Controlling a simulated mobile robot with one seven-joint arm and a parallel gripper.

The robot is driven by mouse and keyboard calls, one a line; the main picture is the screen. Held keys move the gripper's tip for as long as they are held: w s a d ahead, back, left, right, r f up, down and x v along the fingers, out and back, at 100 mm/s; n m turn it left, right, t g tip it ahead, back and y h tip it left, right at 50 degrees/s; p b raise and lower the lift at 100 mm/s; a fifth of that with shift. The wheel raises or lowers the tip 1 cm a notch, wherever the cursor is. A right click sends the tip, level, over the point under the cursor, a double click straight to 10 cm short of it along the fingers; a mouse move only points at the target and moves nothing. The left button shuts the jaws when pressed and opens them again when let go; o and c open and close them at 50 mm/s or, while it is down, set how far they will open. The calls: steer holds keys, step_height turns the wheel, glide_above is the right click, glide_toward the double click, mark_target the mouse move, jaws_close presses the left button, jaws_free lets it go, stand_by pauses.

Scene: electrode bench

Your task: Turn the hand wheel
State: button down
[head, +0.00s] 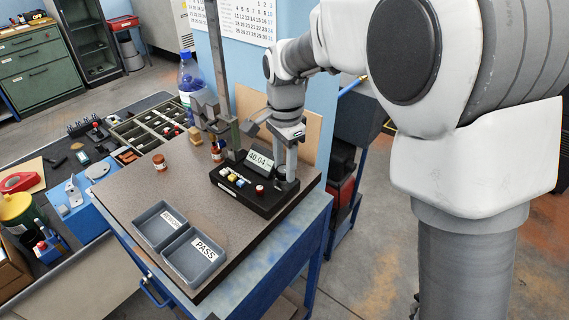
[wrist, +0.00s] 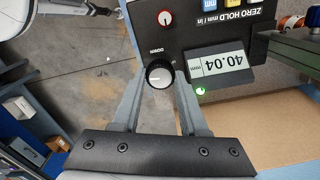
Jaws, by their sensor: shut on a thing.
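The hand wheel (wrist: 159,73) is a small round black knob with a pale face and a dark mark, beside the word DOWN on a black control box (wrist: 200,30). My gripper (wrist: 161,88) has one finger on each side of the knob and is shut on it. In the head view, my gripper (head: 289,168) reaches down to the right end of the control box (head: 240,198); the knob is hidden there. The display (wrist: 218,64) reads 40.04 mm. A small green light (wrist: 200,91) glows beside it.
Two grey trays, one marked PASS (head: 196,257), lie at the bench front. A blue wall is behind.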

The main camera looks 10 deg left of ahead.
steer(key=shift+c, duration=2.2)
jaws_free()
